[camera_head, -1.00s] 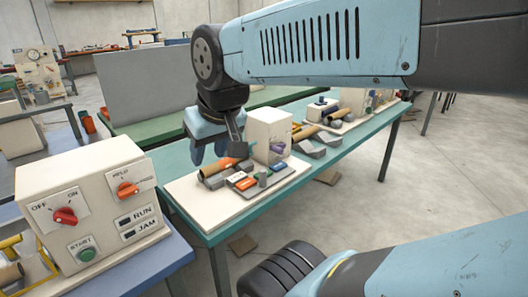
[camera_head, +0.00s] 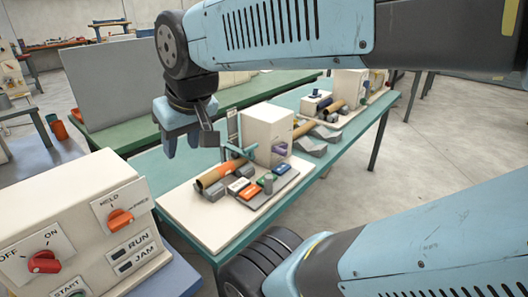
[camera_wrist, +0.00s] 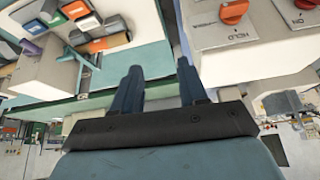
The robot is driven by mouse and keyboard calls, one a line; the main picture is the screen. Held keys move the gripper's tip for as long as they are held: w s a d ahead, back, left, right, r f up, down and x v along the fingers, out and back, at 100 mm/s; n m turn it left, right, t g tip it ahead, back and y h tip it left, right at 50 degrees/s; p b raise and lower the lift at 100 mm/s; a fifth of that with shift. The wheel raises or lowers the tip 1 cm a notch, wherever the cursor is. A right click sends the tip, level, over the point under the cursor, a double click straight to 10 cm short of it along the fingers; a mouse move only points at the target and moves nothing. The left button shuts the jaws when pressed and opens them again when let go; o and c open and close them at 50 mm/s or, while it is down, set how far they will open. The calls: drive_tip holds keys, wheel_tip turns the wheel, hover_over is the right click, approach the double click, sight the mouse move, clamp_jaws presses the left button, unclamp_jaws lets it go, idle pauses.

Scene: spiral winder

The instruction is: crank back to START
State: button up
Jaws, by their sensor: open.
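The winder's cream box (camera_head: 268,130) stands on a white board (camera_head: 195,215) on the teal table. A purple handle-like part (camera_head: 280,149) sticks out of its front; I cannot tell its angle or whether it is the crank. It also shows in the wrist view (camera_wrist: 32,48). A brown tube with an orange end (camera_head: 220,173) lies in grey supports beside the box. My gripper (camera_head: 182,148) is open and empty, pointing down, apart from and left of the box. In the wrist view its two fingers (camera_wrist: 158,68) have nothing between them. A START label (camera_head: 70,292) is on the control box at lower left.
The control box (camera_head: 75,200) has a red OFF/ON knob (camera_head: 44,262), an orange HELD knob (camera_head: 120,217) and RUN and JAM windows. Several coloured blocks (camera_head: 248,191) lie before the tube. More equipment (camera_head: 345,88) stands farther along the table. The board's front left is clear.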

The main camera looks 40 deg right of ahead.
drive_tip(key=shift+o, duration=0.8)
drive_tip(key=w+d+f+m+g+y, duration=0.4)
drive_tip(key=w+d+f+m+y, duration=0.1)
drive_tip(key=d+f+m, duration=0.35)
drive_tip(key=m+t+h, duration=0.3)
drive_tip(key=m+t, duration=1.3)
drive_tip(key=m, duration=0.9)
approach(286, 155)
drive_tip(key=w, duration=0.6)
drive_tip(key=w+a, duration=0.1)
drive_tip(key=w, duration=0.3)
drive_tip(key=shift+a+f, duration=0.1)
clamp_jaws()
